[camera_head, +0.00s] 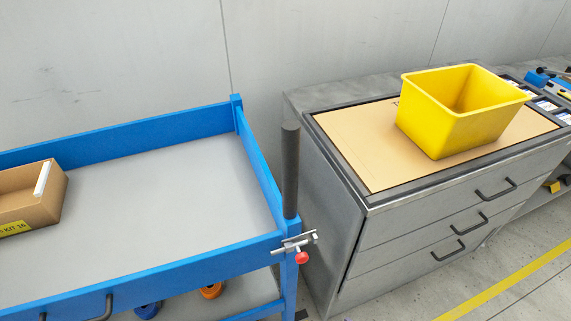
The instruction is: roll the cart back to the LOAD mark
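The blue cart (190,265) with a grey top shelf fills the left of the head view, and its left end is cut off by the frame. A dark upright handle post (290,172) stands at its near right corner. A metal latch with a red knob (301,258) sits just below the post. The LOAD mark cannot be made out in this view. Neither of my grippers shows.
A cardboard kit box (38,198) lies on the cart's shelf at the left. A grey drawer cabinet (345,215) stands close to the cart's right end, with a yellow bin (455,125) on top. A yellow floor line (505,280) crosses open floor at lower right.

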